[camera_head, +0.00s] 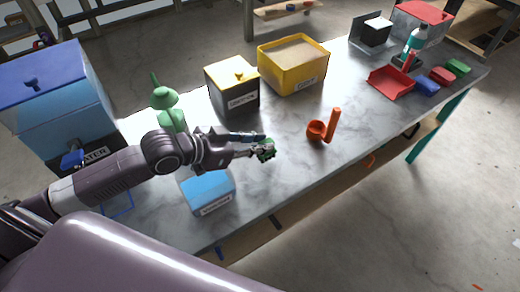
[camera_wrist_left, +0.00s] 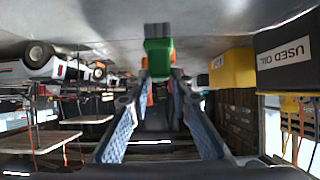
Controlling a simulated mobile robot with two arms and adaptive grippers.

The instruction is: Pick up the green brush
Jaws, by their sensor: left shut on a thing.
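The green brush (camera_head: 267,153) is at the tip of my left gripper (camera_head: 262,146), over the middle of the marble-topped table (camera_head: 285,172). In the left wrist view the green brush (camera_wrist_left: 158,58) sits between the two fingertips of my left gripper (camera_wrist_left: 158,75), which is shut on it. A grey end of the brush shows beyond the green part. In the head view the fingers hide part of the brush. I cannot tell whether it touches the table. My right gripper is not in view.
An orange scoop (camera_head: 316,130) stands right of the gripper. A blue box (camera_head: 208,190) is below the arm, a green can (camera_head: 168,108) behind it. A black box with yellow lid (camera_head: 232,88) and a yellow bin (camera_head: 293,65) stand behind. A red tray (camera_head: 391,82) is farther right.

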